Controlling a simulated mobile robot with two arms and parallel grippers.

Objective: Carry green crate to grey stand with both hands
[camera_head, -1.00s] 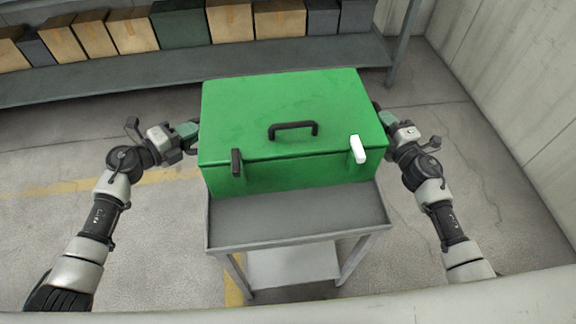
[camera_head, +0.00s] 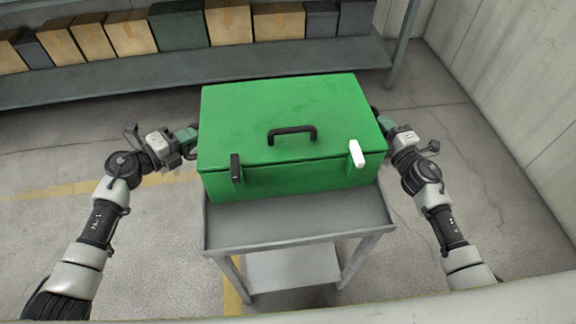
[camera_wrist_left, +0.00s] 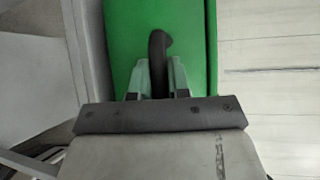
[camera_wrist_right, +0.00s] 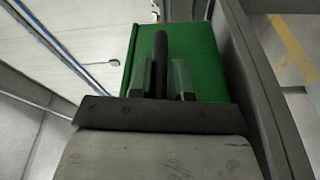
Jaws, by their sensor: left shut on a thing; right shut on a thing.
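The green crate (camera_head: 290,115) has a black top handle (camera_head: 292,133), a black latch (camera_head: 236,168) and a white latch (camera_head: 356,153). It is level, over the back part of a grey stand (camera_head: 300,222); I cannot tell whether its base touches the top. My left gripper (camera_head: 190,140) is at the crate's left end, shut on a dark side handle (camera_wrist_left: 157,50) in the left wrist view. My right gripper (camera_head: 386,128) is at the right end, shut on the other dark side handle (camera_wrist_right: 160,50) in the right wrist view. The crate partly hides both grippers in the head view.
A grey shelf (camera_head: 180,82) with cardboard boxes (camera_head: 130,32) and darker boxes runs along the back. A pale wall (camera_head: 510,80) stands on the right. A yellow line (camera_head: 90,189) marks the floor. Floor is clear left and right of the stand.

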